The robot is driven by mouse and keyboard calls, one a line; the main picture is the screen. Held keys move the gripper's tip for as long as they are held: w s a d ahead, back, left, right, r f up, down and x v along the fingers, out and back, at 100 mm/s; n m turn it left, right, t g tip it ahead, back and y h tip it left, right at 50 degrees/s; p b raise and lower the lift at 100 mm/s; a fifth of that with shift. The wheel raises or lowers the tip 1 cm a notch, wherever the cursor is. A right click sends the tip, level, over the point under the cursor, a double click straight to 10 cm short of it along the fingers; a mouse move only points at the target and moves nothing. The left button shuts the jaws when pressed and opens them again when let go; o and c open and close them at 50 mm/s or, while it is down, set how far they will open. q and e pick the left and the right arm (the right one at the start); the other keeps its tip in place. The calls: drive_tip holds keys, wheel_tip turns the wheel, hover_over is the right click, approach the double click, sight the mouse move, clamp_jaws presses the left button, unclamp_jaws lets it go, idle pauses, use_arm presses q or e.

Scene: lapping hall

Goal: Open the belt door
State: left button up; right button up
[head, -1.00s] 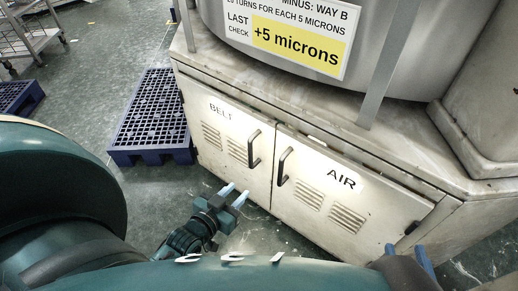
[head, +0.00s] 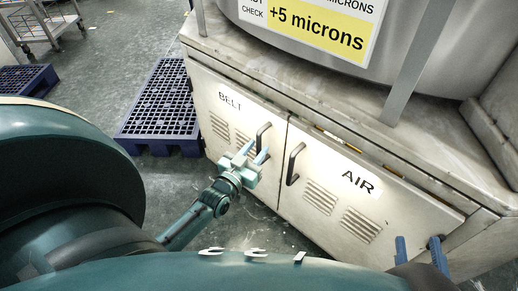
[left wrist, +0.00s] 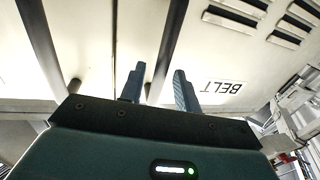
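The belt door (head: 222,112), a pale cabinet panel marked BELT, looks shut. Its dark bar handle (head: 263,132) is near the edge beside the air door. My left gripper (head: 252,155) is at the lower part of this handle, fingers pointing at the door. In the left wrist view, the handle (left wrist: 174,40) runs between the two separated blue fingertips (left wrist: 158,80), with gaps beside it; I cannot tell whether either finger touches it. The BELT label (left wrist: 222,87) appears upside down there. My right gripper (head: 420,250) shows two spread fingers at the lower right, before the air door's lower corner.
The air door (head: 335,195) with its own handle (head: 295,163) is just right of the belt door. A blue plastic pallet (head: 160,110) lies on the floor left of the cabinet. A metal trolley (head: 48,22) stands farther back. Floor in front of the belt door is partly clear.

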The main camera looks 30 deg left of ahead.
use_arm(q)
drive_tip(key=shift+w, duration=1)
clamp_jaws()
